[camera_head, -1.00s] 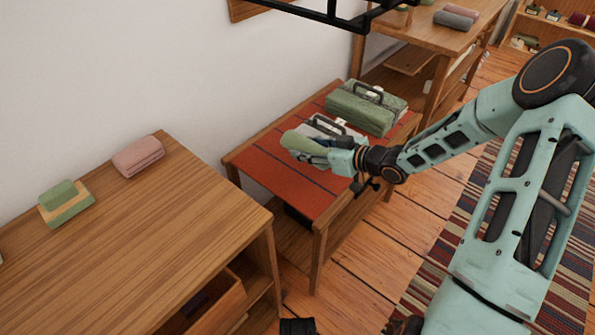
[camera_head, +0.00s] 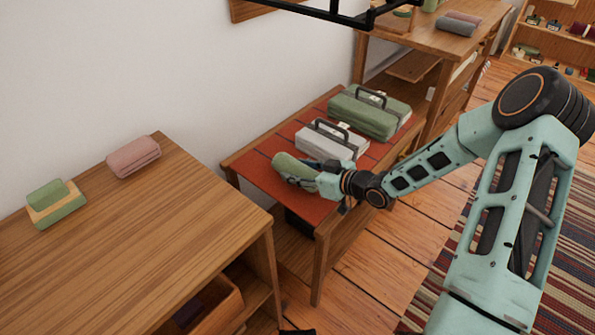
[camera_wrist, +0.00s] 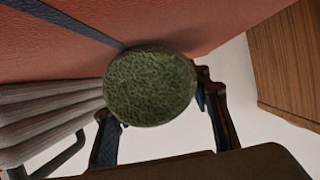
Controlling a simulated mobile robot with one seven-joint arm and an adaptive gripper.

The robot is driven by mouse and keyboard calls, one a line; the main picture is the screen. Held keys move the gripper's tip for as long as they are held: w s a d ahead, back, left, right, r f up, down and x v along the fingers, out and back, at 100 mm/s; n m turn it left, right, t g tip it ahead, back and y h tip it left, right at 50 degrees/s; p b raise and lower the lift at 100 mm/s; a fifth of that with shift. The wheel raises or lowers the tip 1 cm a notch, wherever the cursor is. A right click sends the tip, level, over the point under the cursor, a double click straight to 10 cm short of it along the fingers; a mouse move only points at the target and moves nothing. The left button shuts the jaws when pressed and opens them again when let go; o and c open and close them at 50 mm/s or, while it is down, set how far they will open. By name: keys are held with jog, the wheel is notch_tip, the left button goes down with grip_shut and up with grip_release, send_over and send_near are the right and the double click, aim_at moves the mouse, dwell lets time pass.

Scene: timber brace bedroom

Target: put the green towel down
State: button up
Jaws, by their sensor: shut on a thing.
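The green towel (camera_head: 291,166) is a rolled, pale green bundle over the front part of the red cloth-topped table (camera_head: 262,176). My gripper (camera_head: 308,176) is shut on it, coming in from the right. In the wrist view the towel (camera_wrist: 150,86) shows its round, textured end between my gripper's two fingers (camera_wrist: 160,115). The red surface with a dark stripe lies behind it. I cannot tell whether the towel touches the table.
A grey case with a dark handle (camera_head: 327,142) stands just behind the towel, and a green case (camera_head: 368,113) behind that. A wooden dresser (camera_head: 150,225) at the left bears a folded pink towel (camera_head: 133,157) and a green and yellow bundle (camera_head: 56,204). The table's left corner is bare.

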jog(key=o, duration=1.4)
jog(key=shift+f, duration=0.1)
jog(key=shift+c, duration=0.2)
jog(key=shift+r, duration=0.3)
jog(key=p+v, duration=0.4)
jog(key=v, duration=0.6)
jog(key=shift+s+d+r+p, duration=0.15)
jog(key=shift+s+d+p, duration=0.1)
jog(key=shift+d+p, duration=0.05)
jog(key=shift+s+d+r, duration=0.1)
jog(key=shift+s+d, duration=0.3)
